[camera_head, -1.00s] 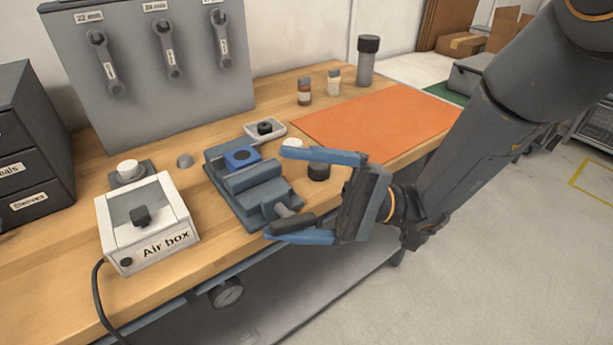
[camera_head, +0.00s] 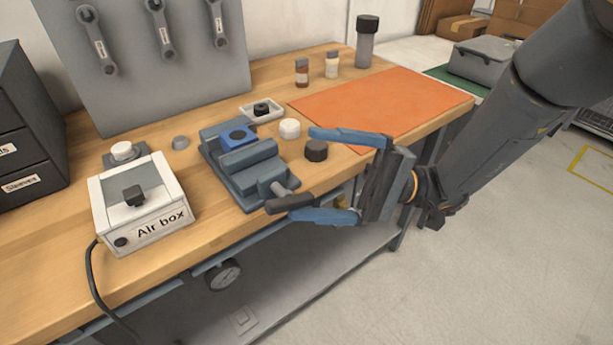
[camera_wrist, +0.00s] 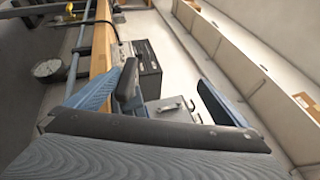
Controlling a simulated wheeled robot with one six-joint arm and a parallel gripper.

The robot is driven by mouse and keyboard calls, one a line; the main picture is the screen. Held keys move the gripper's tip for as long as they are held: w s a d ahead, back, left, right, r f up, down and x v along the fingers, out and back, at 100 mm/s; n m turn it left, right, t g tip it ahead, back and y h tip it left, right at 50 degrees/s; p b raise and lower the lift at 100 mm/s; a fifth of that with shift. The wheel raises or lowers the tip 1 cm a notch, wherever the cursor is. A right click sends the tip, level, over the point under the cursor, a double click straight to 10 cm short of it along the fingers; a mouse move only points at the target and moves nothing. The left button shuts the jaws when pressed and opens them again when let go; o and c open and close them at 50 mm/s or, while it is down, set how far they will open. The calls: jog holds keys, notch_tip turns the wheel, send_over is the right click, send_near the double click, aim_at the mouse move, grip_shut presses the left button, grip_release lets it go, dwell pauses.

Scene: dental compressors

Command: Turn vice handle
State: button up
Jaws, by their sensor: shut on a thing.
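The grey-blue vice (camera_head: 243,168) stands at the front edge of the wooden bench, with a blue piece (camera_head: 238,138) in it. Its dark vice handle (camera_head: 290,203) lies crosswise at the near end of a grey screw. My gripper (camera_head: 303,174) is at the right of the vice, and its blue fingers look far apart. It is shut on the handle, which lies against the lower finger. In the wrist view the dark handle (camera_wrist: 128,84) shows beside the left finger. The right finger stands well clear of it.
A white Air box (camera_head: 140,205) stands left of the vice. A dark knob (camera_head: 316,151) and a white knob (camera_head: 290,128) sit behind the lower finger. A small tray (camera_head: 262,112), bottles and an orange mat (camera_head: 385,105) are further back.

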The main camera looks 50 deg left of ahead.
jog(key=shift+v, duration=0.95)
jog(key=shift+c, duration=0.8)
jog(key=shift+w+r+b, duration=0.1)
jog(key=shift+w+b, duration=0.25)
jog(key=shift+w, duration=0.1)
jog(key=c, duration=0.3)
jog(key=shift+w+d, duration=0.2)
jog(key=c, duration=0.8)
jog(key=shift+o, duration=0.2)
jog(key=shift+w+d+f+b, duration=0.25)
jog(key=shift+w+f+b, duration=0.1)
jog(key=shift+f, duration=0.1)
